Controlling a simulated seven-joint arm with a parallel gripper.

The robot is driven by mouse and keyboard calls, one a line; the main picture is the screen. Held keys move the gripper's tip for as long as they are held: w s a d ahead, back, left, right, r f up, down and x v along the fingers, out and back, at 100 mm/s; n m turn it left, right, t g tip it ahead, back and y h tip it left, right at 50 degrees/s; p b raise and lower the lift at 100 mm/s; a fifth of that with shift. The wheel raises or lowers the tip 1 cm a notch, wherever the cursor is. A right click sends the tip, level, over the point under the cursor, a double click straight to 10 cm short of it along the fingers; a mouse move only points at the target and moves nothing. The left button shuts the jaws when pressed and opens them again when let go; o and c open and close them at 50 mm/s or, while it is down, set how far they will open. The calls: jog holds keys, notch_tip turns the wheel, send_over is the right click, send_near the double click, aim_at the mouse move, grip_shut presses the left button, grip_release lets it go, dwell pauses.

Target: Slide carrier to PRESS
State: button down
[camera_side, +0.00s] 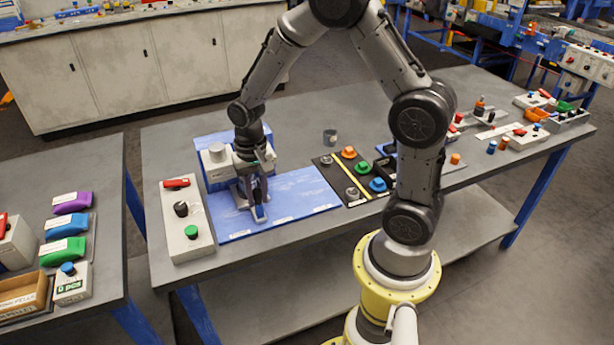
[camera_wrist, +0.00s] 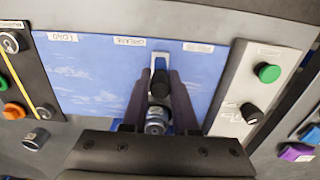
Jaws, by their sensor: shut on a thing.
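The blue board (camera_side: 290,195) carries a row of labels along its front edge. In the wrist view LOAD (camera_wrist: 62,37) and GREASE (camera_wrist: 130,41) can be made out; a third label (camera_wrist: 198,47) is too small to read. The grey carrier (camera_side: 240,197) is at the board's left end in the side view, near that third label. It also shows in the wrist view (camera_wrist: 168,57). My gripper (camera_side: 259,208) points down over the carrier, shut on its dark upright handle (camera_wrist: 160,84). The fingers hide part of the carrier.
A blue-and-white machine (camera_side: 217,168) stands behind the carrier. A grey control box (camera_side: 187,222) with red, black and green controls lies left of the board. A dark panel (camera_side: 340,170) with coloured knobs is to the right. The board's middle and right are bare.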

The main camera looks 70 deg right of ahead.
jog(key=shift+w+a+r, duration=0.1)
jog(key=shift+w+a, duration=2)
jog(key=shift+w, duration=0.1)
jog(key=c, duration=0.5)
grip_release()
jog(key=shift+s, duration=0.1)
jog(key=shift+r, duration=2.1)
jog(key=shift+r, duration=0.2)
jog(key=shift+r, duration=1.6)
